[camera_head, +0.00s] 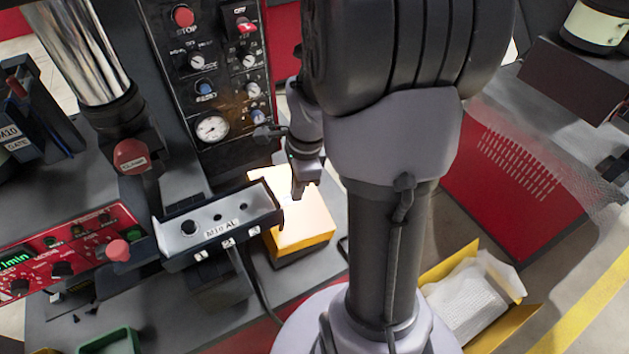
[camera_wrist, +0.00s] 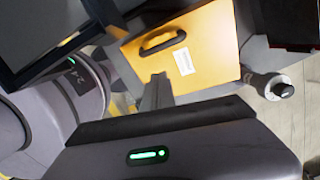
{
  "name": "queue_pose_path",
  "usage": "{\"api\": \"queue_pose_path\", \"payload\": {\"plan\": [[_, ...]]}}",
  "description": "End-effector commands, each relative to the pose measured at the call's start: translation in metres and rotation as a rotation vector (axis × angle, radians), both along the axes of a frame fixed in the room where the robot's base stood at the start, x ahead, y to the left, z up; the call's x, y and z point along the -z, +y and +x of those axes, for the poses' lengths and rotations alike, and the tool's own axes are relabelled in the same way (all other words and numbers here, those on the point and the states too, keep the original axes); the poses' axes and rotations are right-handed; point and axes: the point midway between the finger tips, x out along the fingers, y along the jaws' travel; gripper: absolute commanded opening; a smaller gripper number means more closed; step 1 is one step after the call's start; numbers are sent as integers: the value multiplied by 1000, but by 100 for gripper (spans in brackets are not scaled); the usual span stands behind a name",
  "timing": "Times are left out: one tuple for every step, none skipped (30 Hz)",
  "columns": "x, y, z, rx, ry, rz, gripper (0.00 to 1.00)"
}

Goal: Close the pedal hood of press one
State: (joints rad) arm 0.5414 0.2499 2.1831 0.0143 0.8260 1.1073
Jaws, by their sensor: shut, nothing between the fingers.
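In the wrist view an orange panel (camera_wrist: 205,65) with a black handle (camera_wrist: 163,42) and a white label fills the upper middle, and seems to be the same hood. My gripper (camera_head: 299,192) is shut and empty, pointing down over the hood's top in the head view. In the wrist view its fingertips (camera_wrist: 157,78) are in front of the panel, below the handle. I cannot tell whether they touch, or how far the hood is open.
A grey tray-like unit (camera_head: 220,225) stands just left of the hood. A black control panel (camera_head: 211,85) with knobs and a gauge rises behind. A red control box (camera_head: 70,255) is at left. A yellow carton (camera_head: 475,290) with white contents is at lower right. A cable runs before the hood.

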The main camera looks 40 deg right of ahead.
Motion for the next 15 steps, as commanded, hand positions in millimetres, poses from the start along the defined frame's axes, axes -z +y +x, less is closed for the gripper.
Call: {"api": "queue_pose_path", "payload": {"plan": [[4, 7, 1, -4, 0, 0, 0], [5, 10, 2, -4, 0, 0, 0], [6, 14, 3, -3, -1, -1, 0], [7, 17, 4, -4, -1, -1, 0], [8, 19, 5, -4, -1, -1, 0], [10, 22, 6, -2, -1, -1, 0], [11, 25, 6, -2, -1, -1, 0], [11, 27, 6, -3, 0, 0, 0], [12, 29, 7, -3, 0, 0, 0], [13, 31, 7, -2, 0, 0, 0], [14, 32, 8, -2, 0, -1, 0], [14, 33, 8, -1, 0, -1, 0], [15, 34, 8, -1, 0, -1, 0], [15, 35, 8, -1, -1, -1, 0], [15, 35, 9, -2, -1, -2, 0]]}}
